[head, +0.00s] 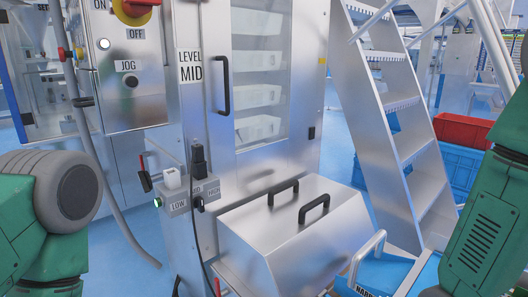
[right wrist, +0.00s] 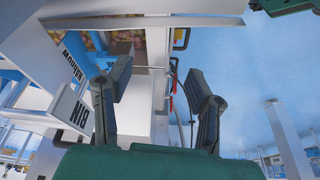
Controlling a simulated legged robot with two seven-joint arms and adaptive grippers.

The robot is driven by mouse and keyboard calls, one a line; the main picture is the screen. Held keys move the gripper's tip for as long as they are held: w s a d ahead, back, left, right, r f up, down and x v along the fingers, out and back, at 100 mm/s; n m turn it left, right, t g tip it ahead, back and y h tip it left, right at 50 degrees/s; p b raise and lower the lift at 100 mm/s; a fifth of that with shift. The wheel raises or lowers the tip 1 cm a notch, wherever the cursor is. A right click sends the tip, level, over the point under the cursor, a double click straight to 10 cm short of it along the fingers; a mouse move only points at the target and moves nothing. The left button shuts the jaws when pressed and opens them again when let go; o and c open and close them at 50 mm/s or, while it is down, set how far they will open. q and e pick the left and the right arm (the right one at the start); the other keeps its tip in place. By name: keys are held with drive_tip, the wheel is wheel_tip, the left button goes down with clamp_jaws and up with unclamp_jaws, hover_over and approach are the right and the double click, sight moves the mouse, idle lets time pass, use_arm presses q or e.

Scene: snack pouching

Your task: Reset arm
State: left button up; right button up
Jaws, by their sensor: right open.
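My right gripper (right wrist: 159,80) shows in the right wrist view with its two dark fingers spread apart and nothing between them. In the head view only green links of my arms show at the left and right edges. My left gripper is outside both views.
A steel machine with a lidded box (head: 290,235) stands ahead, with a control panel (head: 125,70) and a LOW/HIGH switch box (head: 190,200). Steel stairs (head: 400,120) and red (head: 460,130) and blue crates (head: 460,175) are at right. A BIN sign (right wrist: 75,108) is left of my fingers.

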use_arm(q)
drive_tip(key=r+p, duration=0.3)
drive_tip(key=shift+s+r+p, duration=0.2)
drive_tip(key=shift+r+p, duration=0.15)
use_arm(e)
drive_tip(key=s+d+f+m, duration=0.1)
drive_tip(key=s+f, duration=0.2)
drive_tip(key=s, duration=0.3)
drive_tip(key=s+d+f+m+g+h, duration=0.1)
drive_tip(key=s+d+f+m, duration=0.1)
drive_tip(key=s, duration=0.4)
drive_tip(key=s+d+f+m+g, duration=0.1)
drive_tip(key=s+d+f+m, duration=0.1)
drive_tip(key=s+f, duration=0.2)
drive_tip(key=s, duration=0.3)
drive_tip(key=shift+d+h, duration=0.25)
drive_tip(key=shift+h, duration=0.15)
